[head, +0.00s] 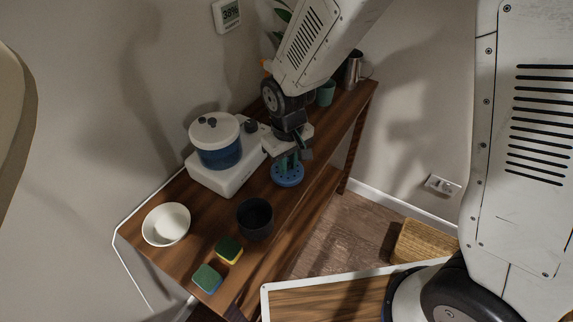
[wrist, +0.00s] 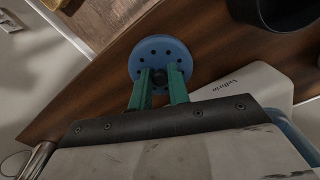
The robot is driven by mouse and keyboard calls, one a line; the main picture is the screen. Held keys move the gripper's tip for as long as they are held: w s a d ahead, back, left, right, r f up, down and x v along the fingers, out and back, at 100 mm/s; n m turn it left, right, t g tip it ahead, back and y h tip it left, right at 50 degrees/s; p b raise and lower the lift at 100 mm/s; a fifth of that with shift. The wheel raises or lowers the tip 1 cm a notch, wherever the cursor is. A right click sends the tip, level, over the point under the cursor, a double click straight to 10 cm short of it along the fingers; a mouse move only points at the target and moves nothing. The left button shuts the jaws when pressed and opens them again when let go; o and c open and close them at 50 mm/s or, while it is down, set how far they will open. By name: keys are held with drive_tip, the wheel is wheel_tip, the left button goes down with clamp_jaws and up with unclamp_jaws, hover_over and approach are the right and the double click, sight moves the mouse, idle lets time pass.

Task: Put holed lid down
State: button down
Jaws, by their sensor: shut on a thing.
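The holed lid (head: 287,175) is a blue disc with a ring of small holes and a dark knob at its centre. My gripper (head: 289,160) is shut on the knob, with its green fingers pointing down. In the wrist view the lid (wrist: 160,62) shows just past the fingertips (wrist: 160,78), over the brown wooden tabletop. The lid looks level and close to the wood near the table's front edge. I cannot tell whether it touches the wood.
A white appliance (head: 206,181) with a blue container (head: 219,155) stands left of the lid. A dark bowl (head: 255,218), white bowl (head: 166,224) and two sponges (head: 229,249) (head: 207,278) are nearer. A green cup (head: 326,94) and metal jug (head: 353,70) stand at the far end.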

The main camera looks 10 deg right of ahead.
drive_tip(key=shift+f, duration=1.8)
drive_tip(key=shift+f, duration=0.15)
drive_tip(key=c, duration=1.3)
unclamp_jaws()
wheel_tip(320, 180, up, 12)
drive_tip(key=shift+r, duration=0.2)
drive_tip(key=s+d+r+m, duration=0.3)
drive_tip(key=s+d+r, duration=0.4)
drive_tip(key=d+r, duration=0.55)
drive_tip(key=shift+s+d+r+m+t, duration=0.2)
drive_tip(key=shift+s+d+r+m, duration=0.3)
drive_tip(key=shift+s+d, duration=1.2)
drive_tip(key=shift+s+d+r+m+t, duration=0.2)
drive_tip(key=shift+s+d+r+m, duration=0.6)
drive_tip(key=shift+s, duration=1.65)
drive_tip(key=shift+s+d+r+m+t, duration=0.15)
drive_tip(key=shift+s+d+r, duration=0.25)
drive_tip(key=shift+s+d, duration=1.4)
